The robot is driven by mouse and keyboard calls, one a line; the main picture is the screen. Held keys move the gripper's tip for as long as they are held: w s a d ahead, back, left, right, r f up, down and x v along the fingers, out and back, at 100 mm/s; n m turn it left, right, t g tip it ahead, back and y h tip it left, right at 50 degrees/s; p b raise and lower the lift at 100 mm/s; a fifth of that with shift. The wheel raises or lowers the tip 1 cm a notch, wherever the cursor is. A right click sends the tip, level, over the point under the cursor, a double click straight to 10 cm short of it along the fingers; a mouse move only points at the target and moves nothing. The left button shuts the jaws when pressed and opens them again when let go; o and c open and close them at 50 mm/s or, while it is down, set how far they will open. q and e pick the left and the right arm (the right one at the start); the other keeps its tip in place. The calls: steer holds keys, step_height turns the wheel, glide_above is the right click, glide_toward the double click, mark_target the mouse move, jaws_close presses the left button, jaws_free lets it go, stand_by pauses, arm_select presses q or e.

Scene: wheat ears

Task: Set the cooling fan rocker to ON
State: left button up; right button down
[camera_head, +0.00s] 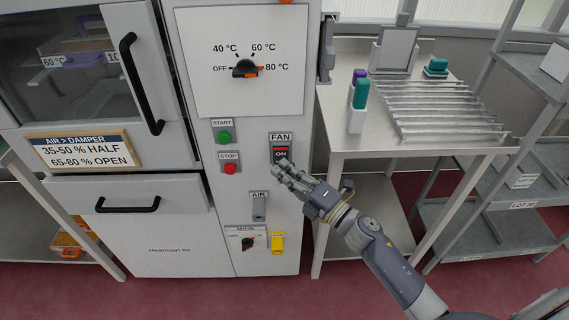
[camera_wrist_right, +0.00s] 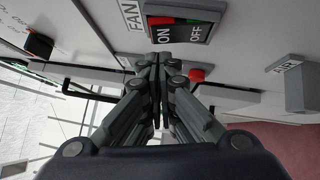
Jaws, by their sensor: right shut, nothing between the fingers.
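The cooling fan rocker (camera_head: 281,152) sits under a FAN label on the oven's control panel. Its ON half with a red strip shows in the head view; the OFF half is hidden behind my fingers. In the right wrist view the dark rocker (camera_wrist_right: 185,31) shows both its ON and OFF words. My right gripper (camera_head: 284,165) is shut and empty, its fingertips close in front of the rocker. In the wrist view the fingertips (camera_wrist_right: 157,62) lie just beside the ON half. I cannot tell whether they touch or which half is pressed in. My left gripper is not in view.
A green START button (camera_head: 224,137) and red STOP button (camera_head: 230,168) lie left of the rocker. The AIR lever (camera_head: 259,207) and MAIN knob (camera_head: 248,243) are below, the temperature dial (camera_head: 245,69) above. A table (camera_head: 345,142) with a rack stands to the right.

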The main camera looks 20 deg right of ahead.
mark_target(281, 156)
steer(key=shift+w+d+r, duration=0.15)
steer(key=shift+w+d, duration=0.1)
steer(key=shift+w, duration=0.6)
steer(key=p, duration=0.2)
steer(key=w+m+p, duration=0.1)
steer(key=p, duration=0.1)
steer(key=shift+d+r+g, duration=0.15)
steer(key=shift+r+g, duration=0.2)
steer(key=shift+g, duration=0.05)
steer(key=shift+s+h+p, duration=0.1)
steer(key=shift+h+p, duration=0.2)
